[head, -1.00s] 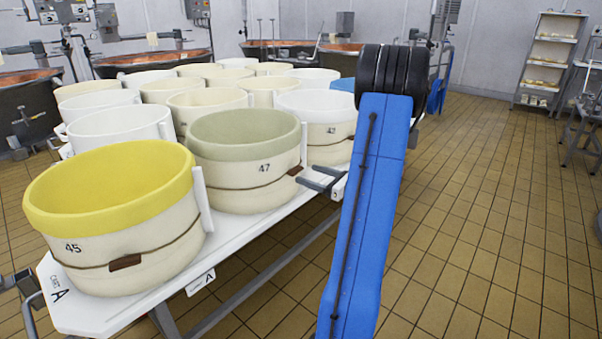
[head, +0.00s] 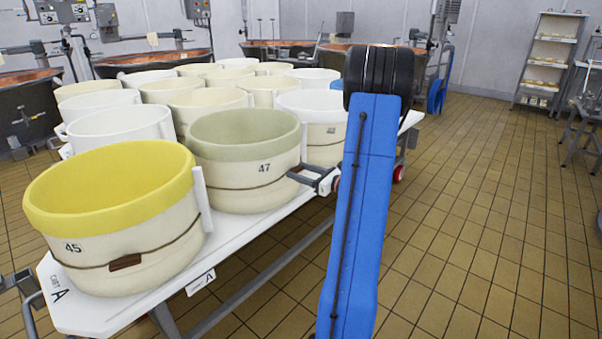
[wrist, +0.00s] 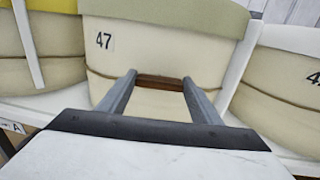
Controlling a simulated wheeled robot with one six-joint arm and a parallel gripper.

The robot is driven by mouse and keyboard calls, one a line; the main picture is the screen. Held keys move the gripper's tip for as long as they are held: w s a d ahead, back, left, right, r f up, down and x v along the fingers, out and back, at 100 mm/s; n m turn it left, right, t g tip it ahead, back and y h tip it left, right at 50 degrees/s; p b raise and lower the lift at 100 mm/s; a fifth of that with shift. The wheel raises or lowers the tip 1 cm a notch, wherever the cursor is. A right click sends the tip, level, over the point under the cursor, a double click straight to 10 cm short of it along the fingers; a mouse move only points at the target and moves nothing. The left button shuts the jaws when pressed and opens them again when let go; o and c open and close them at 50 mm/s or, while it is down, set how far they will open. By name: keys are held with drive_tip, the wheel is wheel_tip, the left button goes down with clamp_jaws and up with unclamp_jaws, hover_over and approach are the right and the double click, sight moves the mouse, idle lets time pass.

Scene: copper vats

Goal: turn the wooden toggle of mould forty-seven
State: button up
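Mould forty-seven (head: 235,188) is a cream tub with a pale green rim, a brown cord around it and the number 47. It stands upright on the white cart, and also shows in the wrist view (wrist: 165,45). Its brown wooden toggle (wrist: 160,82) lies level across the cord in the wrist view; in the head view my fingers hide it. My gripper (wrist: 159,79) is open, its two grey fingers pointing at the mould with tips near either end of the toggle. I cannot tell whether they touch it. In the head view my gripper (head: 293,172) reaches the mould's right side.
Mould forty-five (head: 125,235), with a yellow rim, stands at the front left. Another white mould (head: 322,135) stands close behind on the right. Several more moulds crowd the cart (head: 120,308). The tiled floor (head: 490,230) to the right is clear.

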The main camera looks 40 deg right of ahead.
drive_tip(key=shift+m, duration=0.3)
drive_tip(key=m, duration=0.3)
drive_tip(key=shift+d+m, duration=0.1)
drive_tip(key=shift+m, duration=0.2)
drive_tip(key=m, duration=0.4)
drive_tip(key=shift+d+f, duration=0.1)
drive_tip(key=m, duration=0.5)
drive_tip(key=shift+f, duration=0.1)
drive_tip(key=shift+m, duration=2.3)
drive_tip(key=shift+f, duration=0.1)
drive_tip(key=o, duration=1.1)
drive_tip(key=shift+d, duration=0.1)
drive_tip(key=shift+c, duration=0.2)
drive_tip(key=shift+s, duration=0.1)
